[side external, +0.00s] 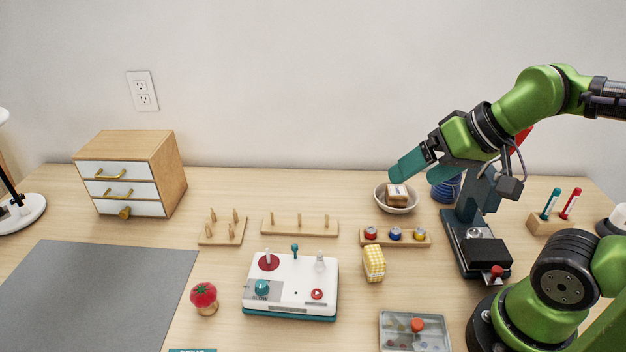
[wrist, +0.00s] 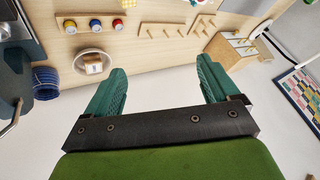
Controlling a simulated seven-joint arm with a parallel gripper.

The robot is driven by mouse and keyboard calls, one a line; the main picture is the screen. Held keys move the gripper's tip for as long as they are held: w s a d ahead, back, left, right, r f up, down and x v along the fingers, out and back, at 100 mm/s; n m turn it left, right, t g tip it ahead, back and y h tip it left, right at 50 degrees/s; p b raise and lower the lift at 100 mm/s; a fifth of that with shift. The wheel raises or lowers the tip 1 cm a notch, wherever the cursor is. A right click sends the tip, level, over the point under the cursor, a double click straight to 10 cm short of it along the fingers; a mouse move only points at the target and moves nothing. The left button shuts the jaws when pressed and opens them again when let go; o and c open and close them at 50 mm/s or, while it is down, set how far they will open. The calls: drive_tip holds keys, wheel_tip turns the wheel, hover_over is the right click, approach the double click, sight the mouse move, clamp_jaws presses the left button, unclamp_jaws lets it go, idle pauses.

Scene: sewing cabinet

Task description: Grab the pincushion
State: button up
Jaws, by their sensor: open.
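My gripper (side external: 418,170) is raised at the back right, above and near the white bowl, far from the pincushion. Its two teal fingers are spread apart with nothing between them, as the wrist view also shows (wrist: 162,92).
A white bowl (side external: 379,201) holding a small box stands below my gripper. A sewing machine (side external: 461,240), a white-and-teal device (side external: 290,285), a yellow checked block (side external: 374,263) and wooden peg racks (side external: 300,228) occupy the middle and right. The grey mat (side external: 90,300) is bare.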

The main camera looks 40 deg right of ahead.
drive_tip(key=shift+c, duration=0.3)
drive_tip(key=n+g+h, duration=0.2)
drive_tip(key=n+g, duration=0.5)
drive_tip(key=n, duration=0.3)
hover_over(203, 290)
drive_tip(key=shift+f, duration=3.7)
drive_tip(key=f, duration=1)
drive_tip(key=shift+s+d+f, duration=0.2)
drive_tip(key=shift+s+f, duration=0.05)
drive_tip(key=shift+f, duration=0.05)
drive_tip(key=shift+w+a+f, duration=0.1)
drive_tip(key=shift+f, duration=1.35)
drive_tip(key=shift+w+a+f, duration=0.1)
drive_tip(key=shift+f, duration=1.3)
drive_tip(key=c, duration=1.1)
